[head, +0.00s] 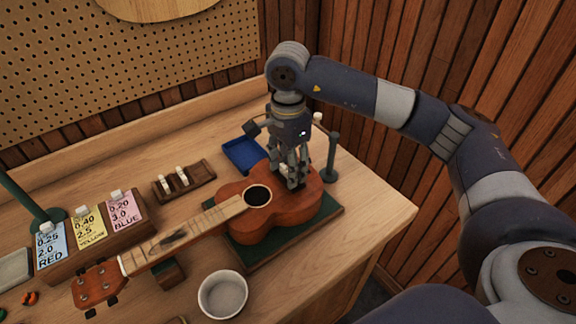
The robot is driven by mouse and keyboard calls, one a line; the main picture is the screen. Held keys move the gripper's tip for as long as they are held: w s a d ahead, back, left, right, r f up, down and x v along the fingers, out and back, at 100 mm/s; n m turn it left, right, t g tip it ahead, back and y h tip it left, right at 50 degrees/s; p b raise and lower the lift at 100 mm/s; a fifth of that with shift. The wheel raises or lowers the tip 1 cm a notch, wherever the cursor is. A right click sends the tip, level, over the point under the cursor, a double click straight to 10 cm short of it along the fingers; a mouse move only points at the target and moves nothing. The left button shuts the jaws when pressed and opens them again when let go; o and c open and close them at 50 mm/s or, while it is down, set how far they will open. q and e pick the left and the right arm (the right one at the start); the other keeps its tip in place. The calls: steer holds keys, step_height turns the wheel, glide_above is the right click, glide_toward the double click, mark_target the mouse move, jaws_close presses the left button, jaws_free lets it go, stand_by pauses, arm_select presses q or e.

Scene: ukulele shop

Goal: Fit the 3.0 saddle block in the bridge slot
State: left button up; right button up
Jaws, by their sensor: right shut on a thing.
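The ukulele (240,215) lies with its brown body on a dark green mat, its neck toward the lower left. My right gripper (294,182) points down over the lower part of the body, where the bridge is, and is shut on a small pale block (284,168), seemingly a saddle block. The fingers hide the bridge slot and most of the block, so I cannot tell whether it is in the slot. Two white blocks (183,177) stand in a dark wooden rack (200,181). My left gripper is out of view.
A card stand holds red 2.0, yellow 2.5 and pink-backed blue 3.0 cards (122,211). A blue tray (243,155) lies behind the ukulele, a post (332,160) stands right of it, and a white bowl (223,294) stands in front. The right table edge is clear.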

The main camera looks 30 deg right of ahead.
steer(key=o, duration=0.9)
steer(key=shift+c, duration=0.2)
steer(key=shift+o, duration=0.4)
steer(key=shift+o, duration=1.4)
steer(key=shift+r+p, duration=1.85)
steer(key=shift+r, duration=1.65)
